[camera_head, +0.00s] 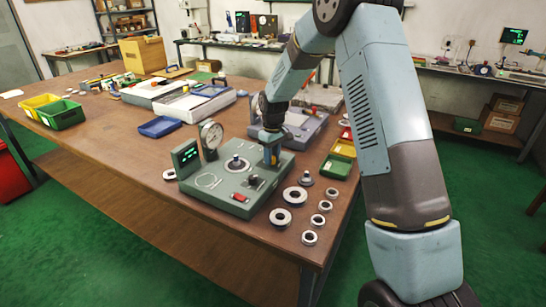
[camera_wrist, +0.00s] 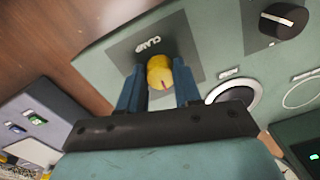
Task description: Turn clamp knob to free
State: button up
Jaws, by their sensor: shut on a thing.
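The clamp knob (camera_wrist: 160,73) is a yellow round knob with a dark mark on its face, on a dark panel patch labelled CLAMP. My gripper (camera_wrist: 158,84) has its two blue fingers on either side of the knob, shut on it. In the head view my gripper (camera_head: 256,181) reaches down to the right part of the green-grey test fixture (camera_head: 222,200); the knob is mostly hidden there. The fixture's dial gauge (camera_head: 210,136) and small lit display (camera_head: 186,157) stand along its left and back.
Several bearing rings (camera_head: 281,217) lie on the wooden table (camera_head: 130,160) right of and in front of the fixture. A black knob (camera_wrist: 284,20) shows at the wrist view's upper right. Coloured bins (camera_head: 343,150) stand behind right; a blue tray (camera_head: 160,127) lies behind left.

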jog(key=shift+s+n, duration=0.1)
jog(key=shift+n, duration=0.3)
jog(key=o, duration=1)
jog(key=shift+o, duration=0.2)
notch_tip(320, 180, up, 14)
jog(key=shift+w+d+f, duration=0.15)
jog(key=shift+w+f, duration=0.05)
jog(key=shift+w, duration=0.1)
